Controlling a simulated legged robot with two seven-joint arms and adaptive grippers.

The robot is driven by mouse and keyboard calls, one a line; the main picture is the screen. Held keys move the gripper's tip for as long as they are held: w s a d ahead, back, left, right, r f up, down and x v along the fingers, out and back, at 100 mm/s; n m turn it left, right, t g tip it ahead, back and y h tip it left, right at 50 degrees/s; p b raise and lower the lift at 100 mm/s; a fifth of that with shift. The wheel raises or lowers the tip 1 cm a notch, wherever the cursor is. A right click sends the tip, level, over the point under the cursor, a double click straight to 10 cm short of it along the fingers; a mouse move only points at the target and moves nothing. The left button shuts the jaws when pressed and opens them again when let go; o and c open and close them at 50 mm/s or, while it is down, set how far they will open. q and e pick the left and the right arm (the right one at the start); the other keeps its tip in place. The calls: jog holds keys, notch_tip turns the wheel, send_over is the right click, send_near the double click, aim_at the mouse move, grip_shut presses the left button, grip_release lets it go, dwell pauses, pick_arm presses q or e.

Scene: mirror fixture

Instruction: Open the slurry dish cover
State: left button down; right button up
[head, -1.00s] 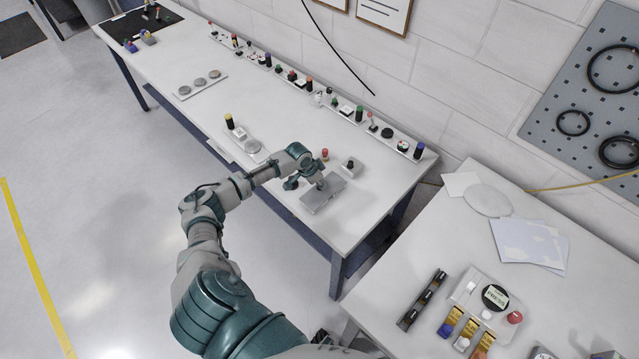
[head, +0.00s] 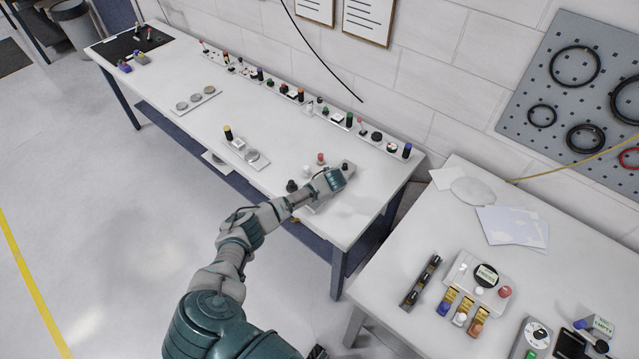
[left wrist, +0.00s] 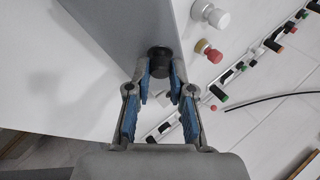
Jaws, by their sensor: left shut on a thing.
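My left gripper (left wrist: 161,88) is shut on a black knob (left wrist: 160,56) at the edge of a grey panel (left wrist: 130,28) in the left wrist view; this looks like the cover. The panel runs up out of that picture. In the head view the left gripper (head: 336,179) is over the right end of the long bench, and my arm hides most of the grey plate (head: 316,206) there. A dish below the cover cannot be made out. My right gripper is not in view.
A row of small parts (head: 300,95) lines the back of the long bench (head: 150,80). A second table (head: 400,260) stands at the right.

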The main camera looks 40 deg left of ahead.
pick_arm(q)
jog(key=shift+s+d+f+y+p, duration=0.15)
jog(key=shift+s+d+y+p, duration=0.2)
jog(key=shift+d+y, duration=0.45)
jog(key=shift+m+y, duration=0.3)
jog(key=shift+y, duration=0.3)
jog(key=shift+d+f+t+y, duration=0.1)
jog(key=shift+d+t+y, duration=0.4)
jog(key=shift+y, duration=0.3)
jog(key=shift+d+f+m+y+b, duration=0.25)
jog(key=shift+d+m+y+b, duration=0.25)
jog(key=shift+d+y+b, duration=0.5)
jog(key=y+b, duration=0.1)
jog(key=d+t+y+b, duration=0.1)
jog(key=m+y+b, duration=0.1)
jog(key=b, duration=0.1)
jog(key=shift+s+d+f+t+y, duration=0.1)
jog(key=shift+d+f+t+y, duration=0.15)
jog(key=shift+d+t+y, duration=0.05)
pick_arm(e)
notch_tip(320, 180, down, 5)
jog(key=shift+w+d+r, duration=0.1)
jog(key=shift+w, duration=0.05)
pick_arm(q)
jog(key=c, duration=1)
grip_release()
jog(key=shift+r, duration=0.1)
jog(key=shift+c, duration=0.2)
jog(key=shift+r, duration=0.1)
